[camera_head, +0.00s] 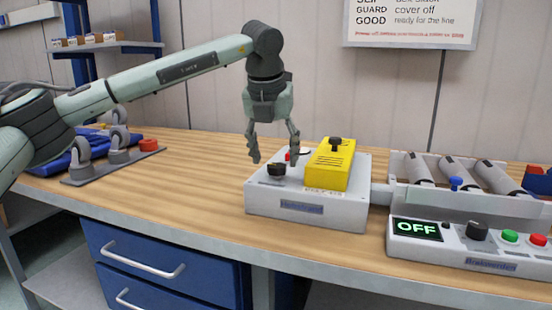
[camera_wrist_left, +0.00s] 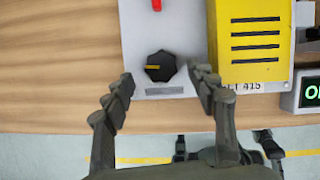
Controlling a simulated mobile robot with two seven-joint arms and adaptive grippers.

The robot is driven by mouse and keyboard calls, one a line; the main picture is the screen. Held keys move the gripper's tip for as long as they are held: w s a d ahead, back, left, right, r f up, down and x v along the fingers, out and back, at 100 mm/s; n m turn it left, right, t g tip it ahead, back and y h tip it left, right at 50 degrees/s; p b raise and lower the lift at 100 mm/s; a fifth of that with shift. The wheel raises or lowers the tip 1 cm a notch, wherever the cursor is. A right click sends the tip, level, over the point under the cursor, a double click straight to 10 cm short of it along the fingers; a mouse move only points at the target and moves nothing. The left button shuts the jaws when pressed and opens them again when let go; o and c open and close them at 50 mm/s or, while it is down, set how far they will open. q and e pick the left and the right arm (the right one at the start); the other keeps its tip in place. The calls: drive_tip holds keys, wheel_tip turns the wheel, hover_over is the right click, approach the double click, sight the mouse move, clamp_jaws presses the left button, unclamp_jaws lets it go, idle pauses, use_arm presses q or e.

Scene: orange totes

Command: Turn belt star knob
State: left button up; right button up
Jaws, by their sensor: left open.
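The black star knob (camera_head: 276,169) sits on the top left of a light grey box (camera_head: 300,208) on the workbench. In the left wrist view the knob (camera_wrist_left: 160,66) shows a yellow-orange pointer line facing left. My left gripper (camera_head: 275,160) is open, its fingers pointing down above the box. In the left wrist view the fingertips (camera_wrist_left: 162,82) lie on either side of the knob, and I see no contact. A yellow slotted cover (camera_head: 330,165) with a black knob on top stands on the box, right beside the right finger.
A conveyor with grey rollers (camera_head: 457,172) and a blue knob stands at the right. Its front panel shows OFF (camera_head: 416,229) beside a black dial, a green button and a red button. Bare bench (camera_head: 190,190) lies left of the box.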

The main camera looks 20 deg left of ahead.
use_arm(q)
drive_tip(key=shift+x, duration=1)
use_arm(e)
drive_tip(key=shift+f, duration=0.3)
use_arm(q)
drive_tip(key=shift+c, duration=0.4)
drive_tip(key=c, duration=1.1)
